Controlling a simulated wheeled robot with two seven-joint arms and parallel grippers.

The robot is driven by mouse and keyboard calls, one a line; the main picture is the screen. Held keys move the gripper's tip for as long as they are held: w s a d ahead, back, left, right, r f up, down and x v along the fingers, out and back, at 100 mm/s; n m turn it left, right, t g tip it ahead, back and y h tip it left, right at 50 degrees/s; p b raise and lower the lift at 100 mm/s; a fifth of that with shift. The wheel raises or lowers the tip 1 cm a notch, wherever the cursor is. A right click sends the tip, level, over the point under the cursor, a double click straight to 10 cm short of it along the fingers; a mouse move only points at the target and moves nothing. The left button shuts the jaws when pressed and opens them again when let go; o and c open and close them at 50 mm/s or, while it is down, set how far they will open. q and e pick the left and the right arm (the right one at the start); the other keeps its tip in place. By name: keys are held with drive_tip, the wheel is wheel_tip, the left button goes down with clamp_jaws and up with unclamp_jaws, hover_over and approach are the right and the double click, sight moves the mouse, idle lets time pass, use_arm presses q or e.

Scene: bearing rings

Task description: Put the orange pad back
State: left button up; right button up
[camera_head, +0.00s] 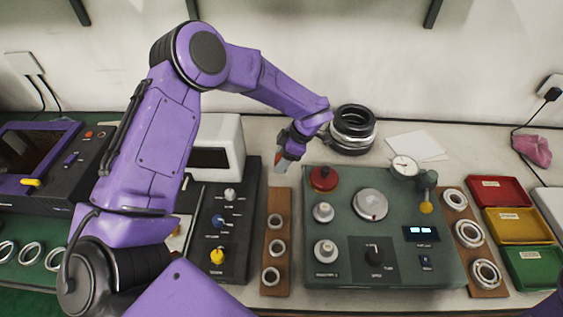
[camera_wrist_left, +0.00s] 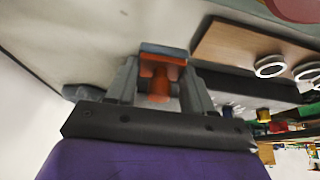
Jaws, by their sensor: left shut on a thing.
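The orange pad (camera_wrist_left: 160,80) is between the two fingers of my left gripper (camera_wrist_left: 158,72) in the left wrist view. It has an orange stem and a flat blue-grey face on its outer end. In the head view my left gripper (camera_head: 286,150) is above the far end of the narrow wooden board, left of the green-grey console's back corner. Only a small orange part of the pad (camera_head: 280,155) shows there. The gripper is shut on the pad, which appears held above the table. My right gripper is not in view.
The wooden board (camera_head: 277,207) carries several rings. The green-grey console (camera_head: 333,227) with knobs and a gauge is to its right, a black control panel (camera_head: 231,266) to its left. Dark stacked rings (camera_head: 352,129) stand behind. Red, yellow and green trays (camera_head: 497,190) are far right.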

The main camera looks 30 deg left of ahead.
use_arm(q)
drive_tip(key=shift+w+a+f, duration=0.15)
drive_tip(key=shift+w+f, duration=0.05)
drive_tip(key=shift+f, duration=0.1)
drive_tip(key=f, duration=0.3)
drive_tip(key=shift+w+a+f+p, duration=0.2)
drive_tip(key=shift+w+f+p, duration=0.05)
drive_tip(key=shift+f+p, duration=0.1)
drive_tip(key=shift+f, duration=0.25)
drive_tip(key=o, duration=1.4)
drive_tip(key=shift+r, duration=0.2)
drive_tip(key=shift+w+d+r, duration=0.1)
drive_tip(key=shift+d+r, duration=0.05)
drive_tip(key=shift+r, duration=0.15)
drive_tip(key=b+v, duration=0.2)
drive_tip(key=v, duration=0.9)
drive_tip(key=shift+d+r, duration=0.1)
drive_tip(key=shift+r, duration=0.1)
